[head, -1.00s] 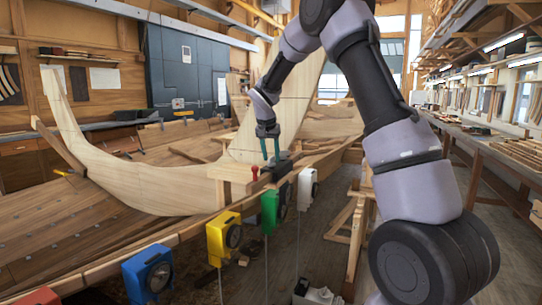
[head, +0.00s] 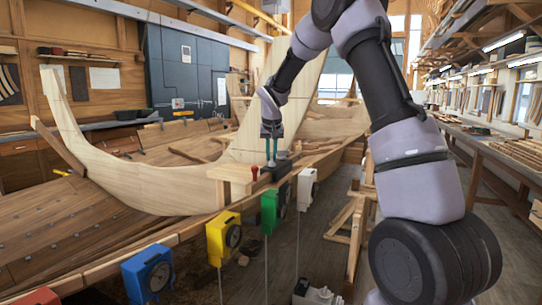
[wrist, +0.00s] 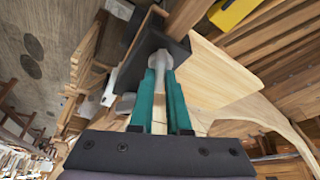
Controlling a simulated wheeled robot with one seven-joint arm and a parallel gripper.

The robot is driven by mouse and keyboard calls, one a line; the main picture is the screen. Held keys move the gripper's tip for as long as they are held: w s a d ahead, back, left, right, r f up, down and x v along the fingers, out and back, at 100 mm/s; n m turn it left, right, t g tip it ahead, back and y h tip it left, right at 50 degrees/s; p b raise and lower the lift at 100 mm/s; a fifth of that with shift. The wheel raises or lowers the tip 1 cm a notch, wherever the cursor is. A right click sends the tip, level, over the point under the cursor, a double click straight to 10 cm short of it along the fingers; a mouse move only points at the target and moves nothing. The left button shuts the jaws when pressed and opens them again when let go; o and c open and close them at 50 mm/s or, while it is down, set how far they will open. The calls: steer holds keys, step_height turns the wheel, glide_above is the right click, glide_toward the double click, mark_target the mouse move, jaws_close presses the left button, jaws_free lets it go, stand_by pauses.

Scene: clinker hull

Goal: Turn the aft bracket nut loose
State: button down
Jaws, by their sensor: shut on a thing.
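My gripper (head: 271,158) points down at the dark aft bracket (head: 276,170) on the hull's edge. In the wrist view the teal fingers of my gripper (wrist: 160,72) are closed around a light grey nut (wrist: 158,61). The nut stands on the dark block of the bracket (wrist: 177,48). The fingertips hide part of the nut. In the head view the nut is too small and covered to make out.
A red peg (head: 254,172) stands just left of the bracket. Yellow (head: 217,245), green (head: 269,222) and white (head: 306,192) boxes hang along the hull's edge, with a blue box (head: 134,282) nearer. A pale curved timber (head: 150,185) lies to the left.

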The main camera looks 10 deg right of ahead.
steer(key=n+y, duration=0.1)
steer(key=n, duration=0.2)
steer(key=n+y, duration=0.1)
steer(key=n, duration=0.1)
steer(key=shift+d+n, duration=0.2)
steer(key=shift+n, duration=0.2)
stand_by(0.4)
steer(key=c, duration=0.9)
jaws_free()
steer(key=shift+r, duration=0.1)
steer(key=v, duration=1)
steer(key=shift+d+r, duration=0.25)
steer(key=shift+r, duration=0.05)
steer(key=shift+s, duration=0.1)
